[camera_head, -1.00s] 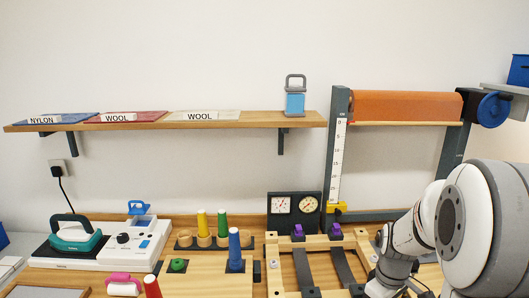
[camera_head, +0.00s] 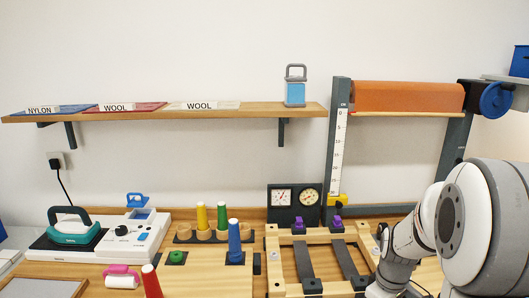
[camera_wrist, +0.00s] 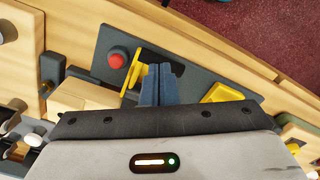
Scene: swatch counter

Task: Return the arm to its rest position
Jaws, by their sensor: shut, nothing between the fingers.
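My arm (camera_head: 404,245) shows at the right of the head view, bent low over the counter's right end. My gripper (camera_wrist: 162,84) shows in the wrist view with its two dark fingers together and nothing between them. The fingers point over a dark grey plate (camera_wrist: 205,82) that carries a red knob (camera_wrist: 117,61) and yellow parts (camera_wrist: 222,93). I cannot tell whether the fingertips touch the plate. In the head view the gripper itself is out of sight.
A wooden frame (camera_head: 273,243) with dark straps stands left of my arm. Coloured cones, including a blue one (camera_head: 234,240), and a white device (camera_head: 133,238) stand further left. A shelf (camera_head: 200,117) runs above; an orange roll (camera_head: 408,97) hangs at the right. Reddish floor (camera_wrist: 270,30) shows beyond the counter edge.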

